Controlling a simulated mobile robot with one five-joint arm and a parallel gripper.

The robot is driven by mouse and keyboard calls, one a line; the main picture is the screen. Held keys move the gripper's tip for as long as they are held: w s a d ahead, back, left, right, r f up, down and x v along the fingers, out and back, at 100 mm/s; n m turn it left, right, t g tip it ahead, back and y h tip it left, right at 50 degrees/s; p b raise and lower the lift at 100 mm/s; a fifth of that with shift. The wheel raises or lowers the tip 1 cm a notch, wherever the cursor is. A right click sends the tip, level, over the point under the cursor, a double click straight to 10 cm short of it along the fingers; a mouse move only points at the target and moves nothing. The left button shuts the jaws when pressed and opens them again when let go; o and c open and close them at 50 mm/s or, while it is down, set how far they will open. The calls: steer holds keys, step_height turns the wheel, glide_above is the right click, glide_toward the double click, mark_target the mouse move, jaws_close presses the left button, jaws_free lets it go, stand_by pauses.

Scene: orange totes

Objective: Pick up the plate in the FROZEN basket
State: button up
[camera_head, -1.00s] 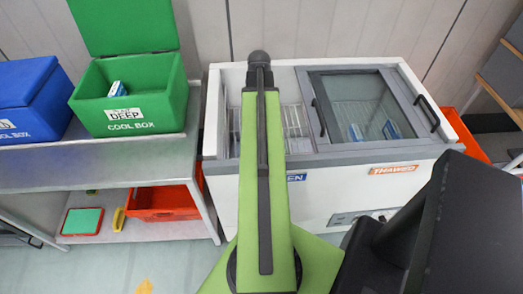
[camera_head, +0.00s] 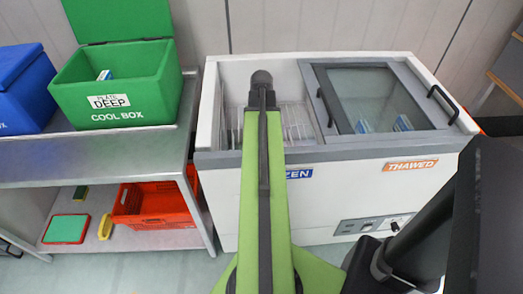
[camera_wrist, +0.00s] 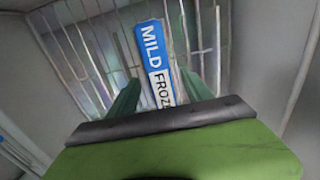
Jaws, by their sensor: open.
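A blue and white plate (camera_wrist: 150,48) reading "MILD FROZE…" stands in a wire basket (camera_wrist: 85,55) in the wrist view. My gripper (camera_wrist: 161,84) is open there, with one green finger on each side of the plate's lower end. I cannot tell whether the fingers touch it. In the head view the basket (camera_head: 299,123) shows inside the left, open half of the chest freezer (camera_head: 255,178). My arm hides the plate and my gripper there.
The freezer's right half has a glass lid (camera_head: 375,98) with blue items under it and a "THAWED" label. A green cool box (camera_head: 125,90) and a blue box (camera_head: 22,90) stand on a metal bench (camera_head: 90,160).

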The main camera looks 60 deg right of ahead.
step_height(320, 180, down, 2)
steer(key=shift+f+b, duration=0.15)
steer(key=shift+b, duration=0.3)
jaws_close()
steer(key=shift+r, duration=0.2)
